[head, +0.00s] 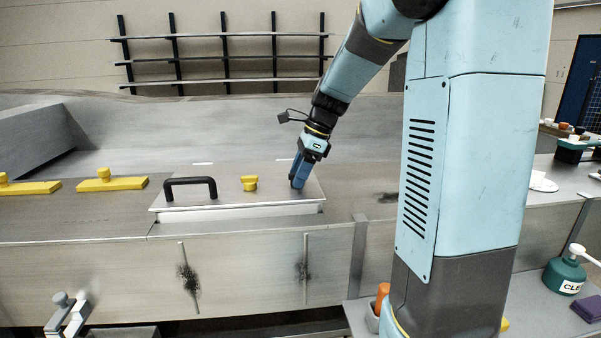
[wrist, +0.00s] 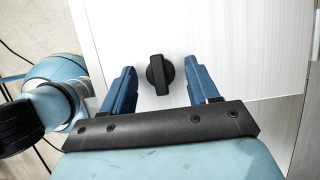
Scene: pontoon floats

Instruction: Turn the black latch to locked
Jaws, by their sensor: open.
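The black latch (wrist: 158,74) is a round knob with a raised bar, set on a pale metal lid. In the wrist view it lies between and just beyond the two blue fingers of my gripper (wrist: 163,88), with a gap on each side. Its bar runs roughly in line with the fingers. In the head view my gripper (head: 298,181) points down at the right end of the lid (head: 230,197) and hides the latch there. The gripper is open and holds nothing.
Yellow cleats (head: 112,184) sit on the deck to the left. A dark shelf rack (head: 225,55) hangs on the back wall. A green bottle (head: 564,275) and a purple block (head: 587,308) stand at the lower right. The deck behind the lid is clear.

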